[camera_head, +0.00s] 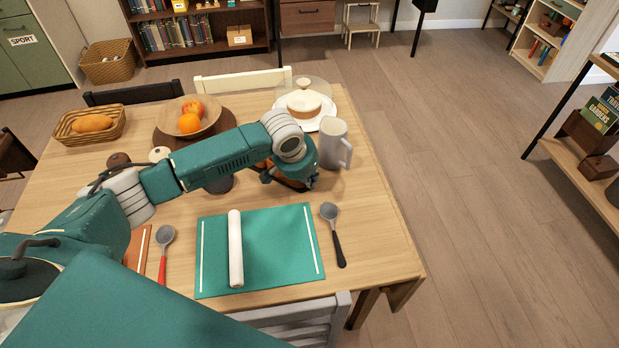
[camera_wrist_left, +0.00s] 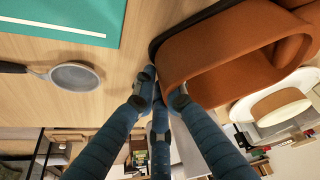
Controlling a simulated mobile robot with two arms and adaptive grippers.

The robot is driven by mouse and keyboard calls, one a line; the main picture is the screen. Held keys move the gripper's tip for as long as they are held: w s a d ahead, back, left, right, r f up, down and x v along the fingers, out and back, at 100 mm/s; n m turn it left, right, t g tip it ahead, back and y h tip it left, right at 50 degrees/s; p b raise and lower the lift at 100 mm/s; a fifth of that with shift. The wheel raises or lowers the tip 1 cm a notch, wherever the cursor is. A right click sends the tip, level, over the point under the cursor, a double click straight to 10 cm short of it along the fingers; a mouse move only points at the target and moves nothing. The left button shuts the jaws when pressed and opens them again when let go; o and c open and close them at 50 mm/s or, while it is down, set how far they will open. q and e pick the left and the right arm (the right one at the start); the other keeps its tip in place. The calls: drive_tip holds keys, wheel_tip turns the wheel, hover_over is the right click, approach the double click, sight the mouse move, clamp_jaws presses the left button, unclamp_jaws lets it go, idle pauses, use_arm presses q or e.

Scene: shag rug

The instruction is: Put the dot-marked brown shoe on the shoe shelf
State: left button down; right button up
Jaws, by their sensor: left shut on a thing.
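My left gripper (camera_head: 294,184) is over the table, left of the grey mug, and shut on the brown shoe (camera_head: 263,165). The arm and gripper hide most of the shoe in the head view. In the left wrist view the shoe (camera_wrist_left: 225,42) is orange-brown with a dark sole and an open top. The left fingers (camera_wrist_left: 164,88) close on its edge at the sole side. No dot mark shows. A wooden shelf with a black frame (camera_head: 560,152) stands at the right edge; I cannot tell whether it is the shoe shelf. My right gripper is not in view.
A grey mug (camera_head: 333,143) stands close right of the gripper, with a domed cake (camera_head: 304,104) behind. A fruit bowl (camera_head: 207,118) is behind the arm. A green mat (camera_head: 285,244) with a white roll and a ladle (camera_head: 335,232) lie in front. Open floor (camera_head: 470,190) lies right of the table.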

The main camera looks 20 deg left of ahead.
use_arm(q)
drive_tip(key=c, duration=1.8)
unclamp_jaws()
drive_tip(key=shift+f, duration=0.1)
